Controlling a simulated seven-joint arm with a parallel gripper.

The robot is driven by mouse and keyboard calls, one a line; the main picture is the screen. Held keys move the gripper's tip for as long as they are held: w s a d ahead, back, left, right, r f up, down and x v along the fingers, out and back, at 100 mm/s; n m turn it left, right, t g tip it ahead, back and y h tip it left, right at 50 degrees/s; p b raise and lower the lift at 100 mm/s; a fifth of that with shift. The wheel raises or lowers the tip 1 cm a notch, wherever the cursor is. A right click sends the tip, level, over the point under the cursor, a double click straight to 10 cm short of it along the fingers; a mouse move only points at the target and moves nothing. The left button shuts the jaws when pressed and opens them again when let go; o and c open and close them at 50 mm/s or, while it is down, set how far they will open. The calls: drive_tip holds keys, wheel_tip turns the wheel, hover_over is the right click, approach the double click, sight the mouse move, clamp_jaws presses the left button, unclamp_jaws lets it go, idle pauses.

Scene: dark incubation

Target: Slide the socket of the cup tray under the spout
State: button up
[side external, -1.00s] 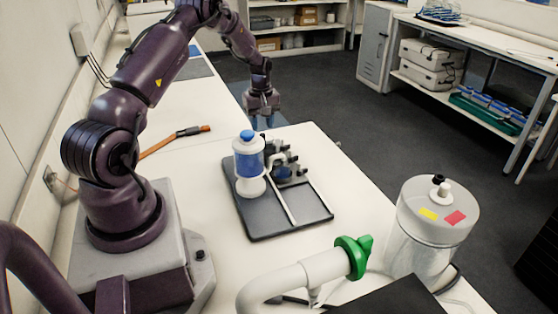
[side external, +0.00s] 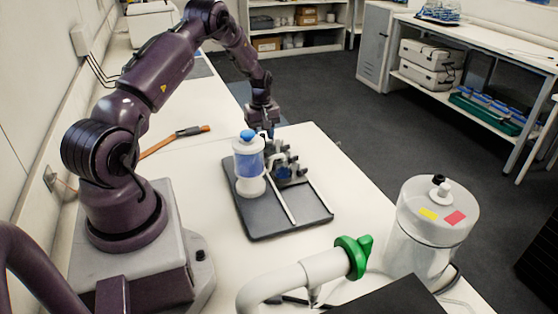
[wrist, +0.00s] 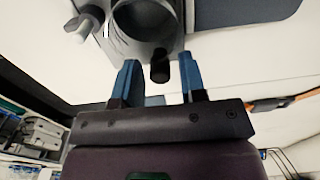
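A dispenser bottle (side external: 249,165) with a blue cap and blue contents stands on a dark base plate (side external: 265,222). Its pale spout (side external: 273,157) points right. The small grey cup tray (side external: 290,173) sits beside the bottle, by a light rail. The wrist view shows the cup tray's round socket (wrist: 145,22) at the top, partly cut off, and a dark-tipped handle (wrist: 160,70). My gripper (wrist: 157,66) is open. Its blue fingers stand on either side of the handle tip with gaps. In the side view my gripper (side external: 266,128) is at the plate's far end, its fingertips partly hidden.
A large clear jar (side external: 425,225) and a white pipe with a green valve (side external: 354,256) stand at the near end of the bench. An orange-handled tool (side external: 190,131) lies to the left. The white bench right of the plate is clear.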

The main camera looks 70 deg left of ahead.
sight(267, 140)
drive_tip(key=c, duration=0.5)
drive_tip(key=shift+d, duration=2.15)
drive_tip(key=shift+s+d, duration=0.15)
drive_tip(key=shift+d, duration=1.85)
drive_tip(key=shift+d, duration=2.05)
